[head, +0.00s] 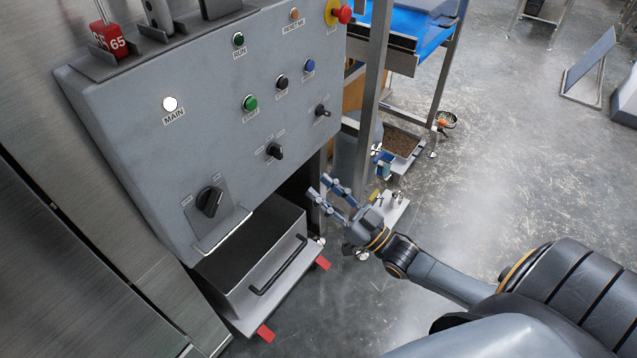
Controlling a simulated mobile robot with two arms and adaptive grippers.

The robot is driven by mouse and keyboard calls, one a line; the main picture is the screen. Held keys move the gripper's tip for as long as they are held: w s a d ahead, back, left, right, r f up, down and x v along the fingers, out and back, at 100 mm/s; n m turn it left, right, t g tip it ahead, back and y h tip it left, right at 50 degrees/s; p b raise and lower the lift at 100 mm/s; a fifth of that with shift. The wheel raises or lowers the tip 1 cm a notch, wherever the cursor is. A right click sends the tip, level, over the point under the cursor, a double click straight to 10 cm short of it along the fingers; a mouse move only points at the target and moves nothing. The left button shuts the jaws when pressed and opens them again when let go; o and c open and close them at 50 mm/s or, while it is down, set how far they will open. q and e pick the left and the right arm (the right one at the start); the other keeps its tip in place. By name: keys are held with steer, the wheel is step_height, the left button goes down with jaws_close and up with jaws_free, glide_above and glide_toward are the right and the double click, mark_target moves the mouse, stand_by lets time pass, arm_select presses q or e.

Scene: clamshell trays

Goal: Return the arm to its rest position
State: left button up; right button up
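My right arm (445,278) comes in from the lower right and reaches toward the middle of the view. Its gripper (320,186) points up and left, with its fingers spread apart and nothing between them. It is in front of the right side of the grey control panel (130,130), beyond the drawer-like box below it; it seems apart from both. My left arm and gripper are not in view.
The panel carries a black rotary switch (209,201), several buttons and a red emergency stop (339,13). Below it is a metal box (225,275) with a black handle (279,265). A blue conveyor (415,30) stands behind. Open floor (530,160) lies to the right.

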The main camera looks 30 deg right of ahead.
steer(key=s+d+f+m+g+h, duration=0.1)
steer(key=s+f+g+h, duration=0.2)
steer(key=f, duration=0.9)
steer(key=s+d+f+m+g+h, duration=0.1)
steer(key=s+f+g+h, duration=0.15)
steer(key=f, duration=0.85)
steer(key=s+d+f+m+g+h, duration=0.1)
steer(key=s+f+g+h, duration=0.2)
steer(key=f, duration=0.9)
steer(key=s+a+f+g, duration=0.2)
steer(key=s+f, duration=0.4)
steer(key=s, duration=0.4)
steer(key=s+a+f+g, duration=0.3)
steer(key=s+f+g, duration=0.2)
steer(key=s, duration=0.5)
steer(key=s+a+f+g, duration=0.3)
steer(key=s+f, duration=0.4)
steer(key=s, duration=0.4)
steer(key=shift+f+n+g, duration=0.3)
steer(key=shift+n+g, duration=0.1)
steer(key=shift+g, duration=0.15)
